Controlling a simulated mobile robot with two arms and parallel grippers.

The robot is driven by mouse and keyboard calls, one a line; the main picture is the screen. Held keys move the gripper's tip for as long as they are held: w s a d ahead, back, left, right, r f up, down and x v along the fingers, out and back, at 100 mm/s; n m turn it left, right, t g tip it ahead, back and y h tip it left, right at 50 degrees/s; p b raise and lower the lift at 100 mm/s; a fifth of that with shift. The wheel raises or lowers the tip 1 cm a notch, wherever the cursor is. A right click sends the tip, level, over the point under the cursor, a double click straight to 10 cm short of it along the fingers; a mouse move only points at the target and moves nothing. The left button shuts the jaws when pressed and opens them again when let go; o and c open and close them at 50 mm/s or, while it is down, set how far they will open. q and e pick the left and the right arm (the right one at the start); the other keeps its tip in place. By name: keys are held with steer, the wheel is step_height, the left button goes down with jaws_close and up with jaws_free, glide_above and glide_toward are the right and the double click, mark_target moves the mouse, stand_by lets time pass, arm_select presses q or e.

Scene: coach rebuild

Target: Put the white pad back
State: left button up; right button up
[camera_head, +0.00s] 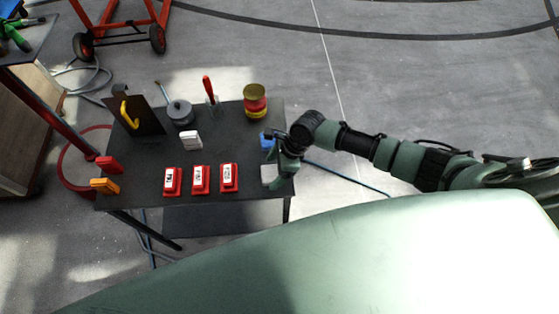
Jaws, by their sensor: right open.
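A small white pad (191,140) stands on the dark table (145,200), near its middle, behind a row of red blocks with white labels. My right gripper (278,171) is open, at the table's right edge, well to the right of the white pad. A pale grey-white piece (269,174) shows beside its fingers; I cannot tell whether it lies on the table or lies between the fingers. A blue pad (266,140) is just behind the gripper, partly hidden by it. My left gripper is not in view.
The red labelled blocks (200,179) line the table's front. A red pad (109,164) and an orange pad (104,185) are at the left edge. A black stand (140,116), grey pot (180,111), red-handled tool (209,90) and red-yellow tin (255,101) stand at the back.

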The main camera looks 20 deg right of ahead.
steer(key=v, duration=1.1)
steer(key=shift+b, duration=0.45)
